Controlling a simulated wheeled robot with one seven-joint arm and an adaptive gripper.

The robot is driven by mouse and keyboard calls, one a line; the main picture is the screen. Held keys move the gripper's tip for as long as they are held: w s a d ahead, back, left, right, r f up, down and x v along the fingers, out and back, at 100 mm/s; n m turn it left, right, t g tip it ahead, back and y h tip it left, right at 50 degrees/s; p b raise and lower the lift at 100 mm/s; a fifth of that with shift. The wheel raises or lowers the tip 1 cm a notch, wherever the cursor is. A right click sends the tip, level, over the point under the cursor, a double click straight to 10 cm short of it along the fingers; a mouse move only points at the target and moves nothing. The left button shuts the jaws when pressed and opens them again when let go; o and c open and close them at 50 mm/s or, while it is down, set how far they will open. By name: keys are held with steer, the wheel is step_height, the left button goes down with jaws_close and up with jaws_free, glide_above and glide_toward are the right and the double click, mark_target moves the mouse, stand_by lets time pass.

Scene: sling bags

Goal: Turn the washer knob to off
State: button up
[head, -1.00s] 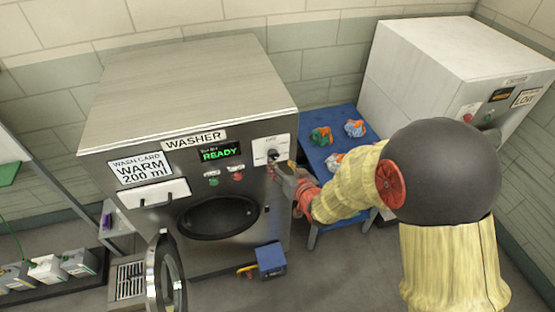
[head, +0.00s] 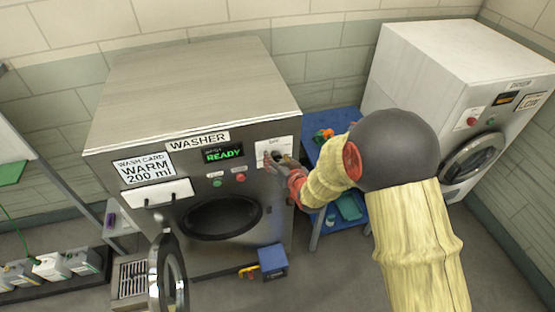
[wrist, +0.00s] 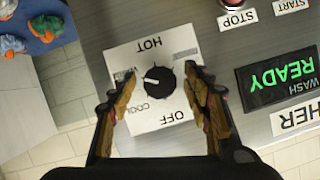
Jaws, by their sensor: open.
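The washer (head: 190,75) stands at centre left, its display reading READY. Its black knob (wrist: 160,80) sits on a white dial plate (wrist: 150,50) marked HOT, COOL and OFF, with another label partly hidden by a finger. The knob's white pointer mark faces left in the wrist view, toward that partly hidden label; OFF is at the lower right. My gripper (wrist: 157,76) is open, its fingers on either side of the knob. The right finger is close to the knob; contact is unclear. In the head view my gripper (head: 276,160) is at the dial and hides much of it.
Red STOP button (wrist: 232,3) and the display (wrist: 280,85) are right of the dial in the wrist view. The washer door (head: 166,275) hangs open. A blue table (head: 325,125) with cloths and a white dryer (head: 440,80) stand to the right.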

steer(key=shift+c, duration=1.2)
steer(key=c, duration=0.9)
